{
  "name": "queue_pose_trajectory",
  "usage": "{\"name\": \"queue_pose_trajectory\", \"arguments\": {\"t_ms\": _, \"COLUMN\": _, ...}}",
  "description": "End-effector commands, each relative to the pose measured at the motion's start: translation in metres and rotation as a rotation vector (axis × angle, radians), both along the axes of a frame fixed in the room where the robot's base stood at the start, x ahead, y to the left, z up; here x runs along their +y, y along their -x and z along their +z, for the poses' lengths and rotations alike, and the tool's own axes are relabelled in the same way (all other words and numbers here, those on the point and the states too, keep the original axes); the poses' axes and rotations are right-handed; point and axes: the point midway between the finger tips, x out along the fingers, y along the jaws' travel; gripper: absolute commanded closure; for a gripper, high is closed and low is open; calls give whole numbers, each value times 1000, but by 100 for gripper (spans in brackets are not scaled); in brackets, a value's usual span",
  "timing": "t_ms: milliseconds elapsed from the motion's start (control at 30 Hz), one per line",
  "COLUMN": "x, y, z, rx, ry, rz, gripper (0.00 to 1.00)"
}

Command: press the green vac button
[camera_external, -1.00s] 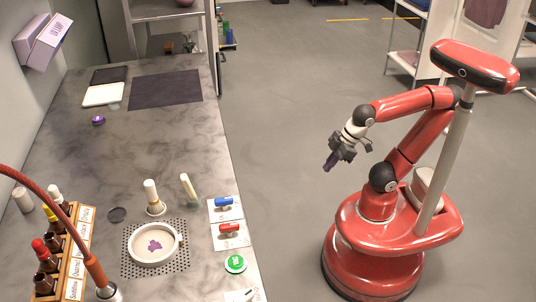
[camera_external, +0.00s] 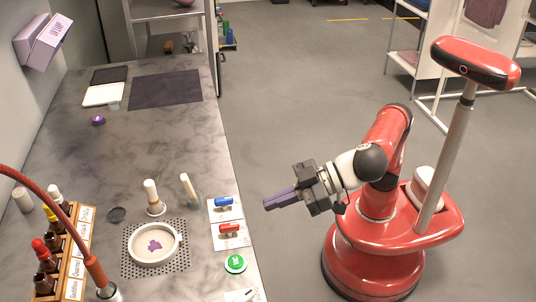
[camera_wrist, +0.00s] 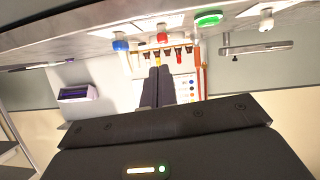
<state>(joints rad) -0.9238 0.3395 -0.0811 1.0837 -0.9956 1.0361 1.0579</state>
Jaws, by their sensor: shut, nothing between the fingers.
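The green vac button (camera_external: 235,263) is a round green disc with a pale rim on the bench's right edge, near the front. In the wrist view the green button (camera_wrist: 208,18) shows at the top, right of my fingers. My gripper (camera_external: 266,204) is shut and empty. Its purple-grey fingers point left toward the bench, just off the bench's right edge, farther back than the button and apart from it. In the wrist view my gripper (camera_wrist: 157,70) has its fingers together in the middle.
The red-handled valve (camera_external: 230,228) and blue-handled valve (camera_external: 224,202) sit on white plates behind the button. A white round dish (camera_external: 154,259) stands on a perforated plate to the left. A bottle rack (camera_external: 75,275) is at the bench's left.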

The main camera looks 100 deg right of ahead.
Motion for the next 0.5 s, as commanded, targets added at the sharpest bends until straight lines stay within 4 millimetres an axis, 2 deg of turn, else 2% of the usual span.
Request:
{"name": "queue_pose_trajectory", "arguments": {"t_ms": 33, "x": 26, "y": 4, "z": 4, "rx": -34, "ry": -14, "rz": 14, "gripper": 100}}
{"name": "queue_pose_trajectory", "arguments": {"t_ms": 100, "x": 50, "y": 8, "z": 9, "rx": -75, "ry": -35, "rz": 22, "gripper": 100}}
{"name": "queue_pose_trajectory", "arguments": {"t_ms": 200, "x": 71, "y": 14, "z": 14, "rx": -114, "ry": -59, "rz": 31, "gripper": 100}}
{"name": "queue_pose_trajectory", "arguments": {"t_ms": 300, "x": 80, "y": 17, "z": 16, "rx": -132, "ry": -70, "rz": 34, "gripper": 100}}
{"name": "queue_pose_trajectory", "arguments": {"t_ms": 500, "x": 82, "y": 17, "z": 17, "rx": -136, "ry": -73, "rz": 34, "gripper": 100}}
